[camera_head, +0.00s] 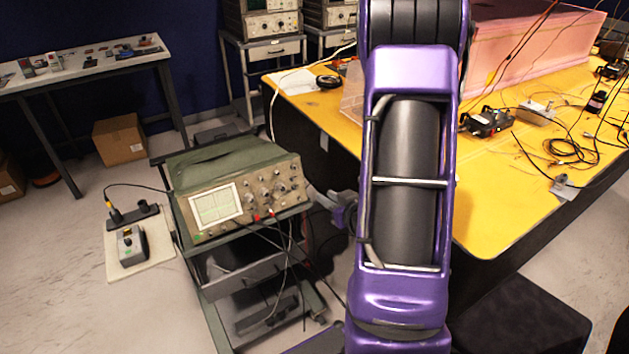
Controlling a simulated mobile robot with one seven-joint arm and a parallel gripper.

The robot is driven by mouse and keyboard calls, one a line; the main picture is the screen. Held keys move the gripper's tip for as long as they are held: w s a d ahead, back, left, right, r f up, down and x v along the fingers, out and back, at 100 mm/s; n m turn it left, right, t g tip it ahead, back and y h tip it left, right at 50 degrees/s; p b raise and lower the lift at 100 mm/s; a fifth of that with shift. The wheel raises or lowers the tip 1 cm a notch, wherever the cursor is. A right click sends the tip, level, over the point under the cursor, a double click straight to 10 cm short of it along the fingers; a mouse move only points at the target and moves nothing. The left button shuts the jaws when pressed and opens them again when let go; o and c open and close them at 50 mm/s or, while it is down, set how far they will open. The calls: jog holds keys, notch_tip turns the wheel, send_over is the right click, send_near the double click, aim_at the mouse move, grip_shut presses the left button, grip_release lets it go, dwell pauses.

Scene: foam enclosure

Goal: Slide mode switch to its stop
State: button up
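I cannot pick out the mode switch for certain. A green and tan oscilloscope (240,195) with a lit screen, knobs and buttons stands on a cart, left of my arm. A small grey control box (131,245) with a dark top lies on a pale board at the left; its controls are too small to read. My purple arm fills the middle of the view. What seems to be my gripper (328,201) shows partly at the arm's left edge, close to the oscilloscope's right side. The arm hides the rest of it, and its finger opening is not clear.
The cart (222,287) has an open shelf and hanging cables. A yellow table (500,205) with a pink foam enclosure (525,45), cables and small devices stands at the right. A white bench (82,66) and cardboard box (120,139) are at the back left. Floor at the lower left is clear.

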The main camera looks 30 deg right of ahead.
jog(key=s+f+y, duration=0.1)
jog(key=s, duration=0.1)
jog(key=b, duration=1.1)
send_near(295, 187)
jog(key=x, duration=0.7)
jog(key=shift+w+f, duration=0.1)
jog(key=shift+w, duration=0.3)
jog(key=shift+n, duration=0.3)
grip_shut()
